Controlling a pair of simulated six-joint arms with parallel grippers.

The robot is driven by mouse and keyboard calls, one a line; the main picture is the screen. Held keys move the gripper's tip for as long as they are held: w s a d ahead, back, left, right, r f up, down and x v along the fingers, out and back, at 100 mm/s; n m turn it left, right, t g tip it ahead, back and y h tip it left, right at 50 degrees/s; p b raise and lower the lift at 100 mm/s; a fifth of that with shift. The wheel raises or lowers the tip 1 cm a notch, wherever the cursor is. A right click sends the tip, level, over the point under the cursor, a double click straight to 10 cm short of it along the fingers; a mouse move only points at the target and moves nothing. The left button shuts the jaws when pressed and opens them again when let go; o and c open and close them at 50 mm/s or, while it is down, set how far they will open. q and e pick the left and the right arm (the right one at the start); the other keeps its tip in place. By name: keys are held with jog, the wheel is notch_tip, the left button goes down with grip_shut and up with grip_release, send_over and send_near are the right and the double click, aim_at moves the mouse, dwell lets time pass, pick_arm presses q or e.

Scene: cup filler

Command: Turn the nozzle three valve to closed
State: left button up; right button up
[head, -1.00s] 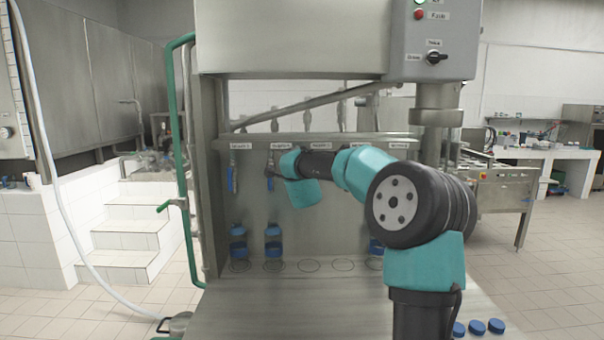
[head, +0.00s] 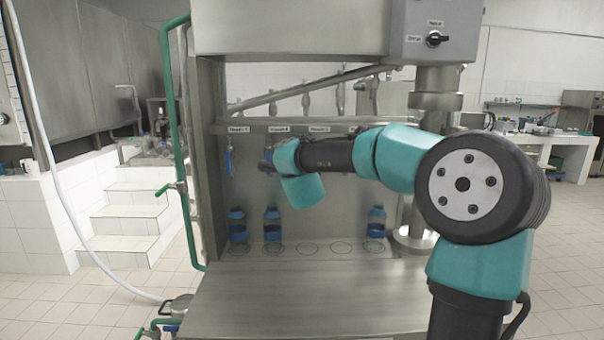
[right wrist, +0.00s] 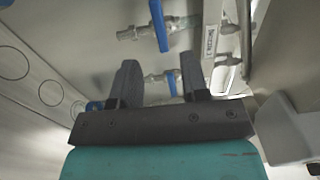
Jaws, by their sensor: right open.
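My right gripper (head: 266,166) reaches left along the filler's steel back panel, small and partly hidden by its wrist. In the right wrist view it (right wrist: 160,82) is open, with its fingers apart and nothing held. A blue valve handle (right wrist: 159,26) on a metal nozzle shows above the fingers, apart from them. A farther blue handle (right wrist: 172,84) shows in the gap between the fingers; contact cannot be told. A nozzle label (right wrist: 212,42) is beside them. In the head view the "Nozzle 3" label (head: 313,129) is visible, but its valve is hidden behind my arm. My left gripper is not in view.
The leftmost blue valve handle (head: 229,161) hangs upright, clear of my arm. The steel worktop (head: 300,295) in front is clear. A green pipe (head: 178,130) runs up the left side.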

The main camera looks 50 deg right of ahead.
jog(key=v, duration=0.7)
jog(key=shift+s+a, duration=0.25)
jog(key=shift+s, duration=0.05)
